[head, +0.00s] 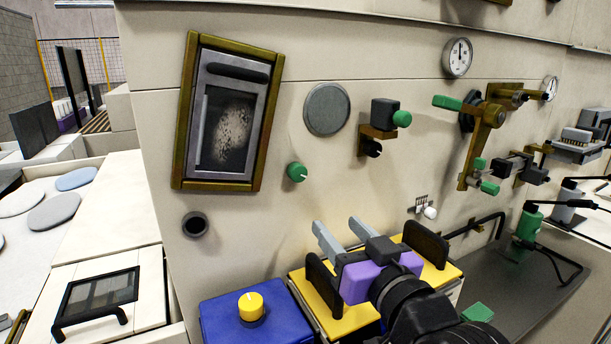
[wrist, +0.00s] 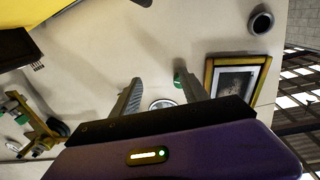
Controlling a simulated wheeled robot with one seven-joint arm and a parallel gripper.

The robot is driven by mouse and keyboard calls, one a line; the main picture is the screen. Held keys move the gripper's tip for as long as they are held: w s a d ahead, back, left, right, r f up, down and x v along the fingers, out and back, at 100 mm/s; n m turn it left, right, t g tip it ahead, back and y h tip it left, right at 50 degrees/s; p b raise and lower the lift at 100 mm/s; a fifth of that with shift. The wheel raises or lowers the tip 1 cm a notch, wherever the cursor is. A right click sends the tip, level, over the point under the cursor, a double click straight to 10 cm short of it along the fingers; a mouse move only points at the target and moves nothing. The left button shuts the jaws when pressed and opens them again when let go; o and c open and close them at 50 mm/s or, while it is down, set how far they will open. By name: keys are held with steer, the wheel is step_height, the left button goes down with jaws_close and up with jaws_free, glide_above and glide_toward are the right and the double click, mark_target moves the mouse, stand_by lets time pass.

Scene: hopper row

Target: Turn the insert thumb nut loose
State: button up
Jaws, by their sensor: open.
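A round green knob (head: 297,172), which looks like the thumb nut, sits on the beige wall. It is just right of the lower corner of a framed insert (head: 228,112) with a speckled dark window. My gripper (head: 338,221) is open and empty, below and to the right of the green knob, with its grey fingers pointing at the wall. In the wrist view the gripper (wrist: 160,80) shows the knob (wrist: 179,81) partly hidden beside its right finger, and the framed insert (wrist: 238,82) farther right. I cannot tell whether finger and knob touch there, but the head view shows them apart.
A grey disc (head: 327,109) and a black block with a green knob (head: 402,118) are on the wall. Brass levers (head: 484,128) stand farther right. A blue box (head: 247,318) with a yellow knob and a yellow case (head: 340,318) lie below.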

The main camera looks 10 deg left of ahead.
steer(key=n+y, duration=0.1)
glide_toward(300, 174)
steer(key=w, duration=0.1)
steer(key=shift+g, duration=0.4)
steer(key=shift+r+p+x, duration=0.2)
steer(key=shift+p+x, duration=0.25)
steer(key=shift+x, duration=1.6)
steer(key=shift+r+p+x, duration=0.2)
steer(key=shift+p+x, duration=0.2)
steer(key=shift+x, duration=1.7)
steer(key=shift+s+a, duration=0.1)
jaws_close()
